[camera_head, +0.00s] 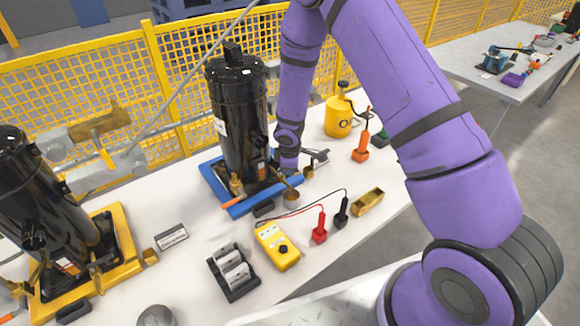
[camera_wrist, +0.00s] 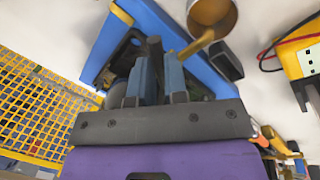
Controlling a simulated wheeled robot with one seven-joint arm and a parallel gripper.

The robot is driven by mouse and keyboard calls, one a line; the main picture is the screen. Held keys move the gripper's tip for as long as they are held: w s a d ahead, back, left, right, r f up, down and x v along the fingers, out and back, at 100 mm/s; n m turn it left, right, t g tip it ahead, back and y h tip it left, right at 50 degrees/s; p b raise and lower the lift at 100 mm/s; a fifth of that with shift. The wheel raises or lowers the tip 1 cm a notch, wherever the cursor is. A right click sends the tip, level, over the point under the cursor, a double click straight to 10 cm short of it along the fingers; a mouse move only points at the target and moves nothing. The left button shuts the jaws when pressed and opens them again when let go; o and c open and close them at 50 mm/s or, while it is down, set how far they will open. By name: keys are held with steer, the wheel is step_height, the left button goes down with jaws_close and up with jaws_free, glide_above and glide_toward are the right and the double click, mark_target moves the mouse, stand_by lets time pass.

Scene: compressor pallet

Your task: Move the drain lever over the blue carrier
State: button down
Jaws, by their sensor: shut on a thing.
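The blue carrier (camera_head: 240,209) lies on the white table under a black compressor (camera_head: 238,115). Its blue edge (camera_wrist: 165,28) runs diagonally across the wrist view. My gripper (camera_wrist: 158,70) is at the carrier's right side, close above it, its two blue-grey fingers shut on a narrow dark part, apparently the drain lever (camera_wrist: 154,46). In the head view my purple wrist hides most of the gripper. The lever's far end is hidden.
A yellow meter (camera_head: 277,246) with red and black leads lies in front, beside a dark rack (camera_head: 233,271). A brass tray (camera_head: 368,201) and a yellow canister (camera_head: 339,117) stand to the right. A second compressor on a yellow carrier (camera_head: 128,265) stands left. A yellow mesh fence (camera_head: 195,60) is behind.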

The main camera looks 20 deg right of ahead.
stand_by(0.4)
steer(key=c, duration=1.1)
jaws_free()
steer(key=shift+c, duration=0.2)
step_height(320, 180, up, 11)
steer(key=s, duration=0.2)
steer(key=shift+a+f, duration=0.2)
steer(key=shift+a, duration=0.25)
